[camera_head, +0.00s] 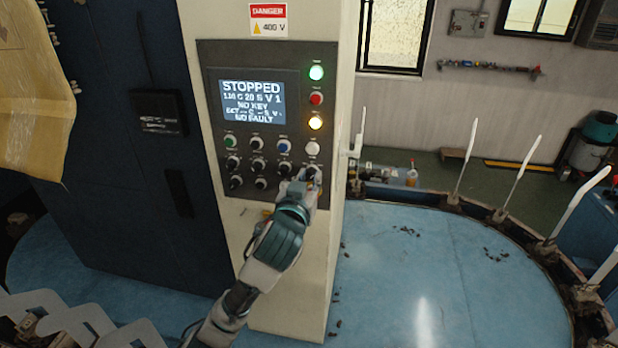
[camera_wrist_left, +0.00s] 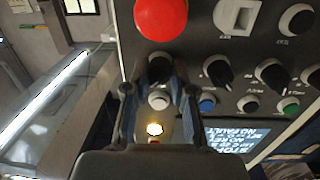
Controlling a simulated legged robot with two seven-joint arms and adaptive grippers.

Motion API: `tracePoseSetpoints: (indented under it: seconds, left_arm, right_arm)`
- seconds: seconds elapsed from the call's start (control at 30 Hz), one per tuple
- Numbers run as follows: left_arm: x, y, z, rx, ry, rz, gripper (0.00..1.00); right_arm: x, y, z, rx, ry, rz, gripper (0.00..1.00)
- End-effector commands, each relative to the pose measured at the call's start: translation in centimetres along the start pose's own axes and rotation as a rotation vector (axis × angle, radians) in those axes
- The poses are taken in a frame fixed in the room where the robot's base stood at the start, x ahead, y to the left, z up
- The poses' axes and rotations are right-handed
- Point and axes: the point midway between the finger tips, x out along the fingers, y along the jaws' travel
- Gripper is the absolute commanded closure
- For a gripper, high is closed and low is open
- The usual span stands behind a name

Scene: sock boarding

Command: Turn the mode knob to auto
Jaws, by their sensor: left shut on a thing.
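The grey control panel (camera_head: 215,110) is on the cream cabinet, with a lit screen (camera_head: 252,100) reading STOPPED and NO KEY. Several black knobs sit in rows below the screen. My left gripper (camera_head: 306,180) is at the panel's lower right, shut on a black knob (camera_head: 312,169). In the left wrist view, the left gripper's fingers (camera_wrist_left: 159,86) stand on both sides of this knob (camera_wrist_left: 158,66). The knob labels are too small to read, and its exact pointing is unclear. My right gripper is not in view.
A red mushroom button (camera_wrist_left: 161,17) is close beyond the held knob. Other black knobs (camera_wrist_left: 218,72) and a white button (camera_wrist_left: 159,99) are close by. Blue round table (camera_head: 420,270) with upright white boards (camera_head: 467,155) lies right of the cabinet.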

Motion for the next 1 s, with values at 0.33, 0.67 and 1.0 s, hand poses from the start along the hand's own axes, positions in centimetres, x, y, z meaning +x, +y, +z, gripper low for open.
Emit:
tracePoseSetpoints:
  seconds: [0.33, 0.67, 1.0]
  left_arm:
    - [0.0, 0.0, -0.1, 0.003, 0.002, 0.000, 0.71]
    - [0.0, 0.0, 0.0, 0.001, 0.001, 0.000, 0.50]
    - [-4.2, 0.1, -0.1, 0.002, 0.005, 0.003, 0.50]
  right_arm:
    - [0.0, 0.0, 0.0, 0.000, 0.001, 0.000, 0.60]
    - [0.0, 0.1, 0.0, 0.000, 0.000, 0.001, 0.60]
    - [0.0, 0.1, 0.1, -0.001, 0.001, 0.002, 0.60]
